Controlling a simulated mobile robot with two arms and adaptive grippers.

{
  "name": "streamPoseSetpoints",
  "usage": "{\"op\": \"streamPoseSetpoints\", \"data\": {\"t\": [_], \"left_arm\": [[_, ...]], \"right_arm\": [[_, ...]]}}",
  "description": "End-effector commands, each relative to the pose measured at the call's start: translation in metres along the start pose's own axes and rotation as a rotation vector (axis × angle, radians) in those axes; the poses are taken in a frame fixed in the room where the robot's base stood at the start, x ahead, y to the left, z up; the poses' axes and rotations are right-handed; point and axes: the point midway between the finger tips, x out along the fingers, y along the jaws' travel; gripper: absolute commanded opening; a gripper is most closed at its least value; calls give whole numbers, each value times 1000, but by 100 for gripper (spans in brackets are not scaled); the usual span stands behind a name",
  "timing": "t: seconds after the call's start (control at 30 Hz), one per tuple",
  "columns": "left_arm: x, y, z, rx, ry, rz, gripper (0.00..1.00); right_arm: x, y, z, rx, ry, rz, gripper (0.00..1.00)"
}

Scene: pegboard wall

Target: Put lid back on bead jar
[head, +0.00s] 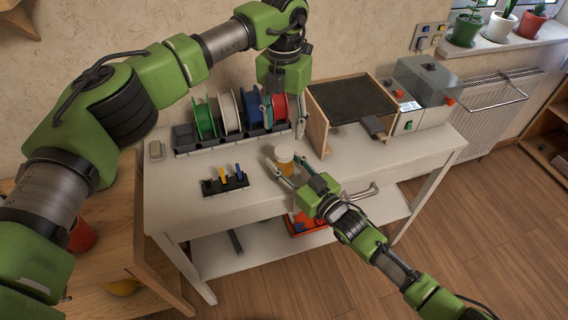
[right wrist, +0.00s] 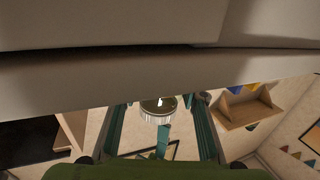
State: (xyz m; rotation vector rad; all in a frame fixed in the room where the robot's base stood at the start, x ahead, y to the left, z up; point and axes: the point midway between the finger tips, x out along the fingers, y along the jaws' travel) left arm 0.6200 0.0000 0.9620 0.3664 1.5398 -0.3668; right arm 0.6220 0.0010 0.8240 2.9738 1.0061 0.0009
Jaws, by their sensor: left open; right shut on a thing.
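A small round jar-like object (head: 284,158), amber with a pale top, stands near the front edge of the white table. My right gripper (head: 285,170) has its fingers on both sides of it and is shut on it. In the right wrist view a round piece with a ribbed silvery rim and brown face (right wrist: 158,108) shows between the teal fingers. I cannot tell whether a separate lid is there. My left gripper (head: 284,112) hangs fingers-down above the spool rack, behind the jar. It is open, with nothing visible in it.
A dark rack (head: 190,150) of green, white, blue and red spools stands behind. A small black holder (head: 224,186) with coloured tools is left of the jar. A wooden box with a dark panel (head: 350,101) and a grey machine (head: 425,80) stand right. The front right tabletop (head: 400,160) is clear.

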Motion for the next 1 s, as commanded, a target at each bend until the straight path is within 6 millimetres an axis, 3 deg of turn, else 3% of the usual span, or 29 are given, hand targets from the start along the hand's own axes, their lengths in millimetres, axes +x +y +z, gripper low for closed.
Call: {"op": "streamPoseSetpoints", "data": {"t": [0.27,0.7,1.0], "left_arm": [[4,0,0,3,1,0,48],[64,0,0,3,2,0,48],[80,0,0,3,0,1,48]], "right_arm": [[0,0,0,-1,0,0,0],[0,0,0,0,0,0,0],[0,0,0,-1,0,0,0]]}}
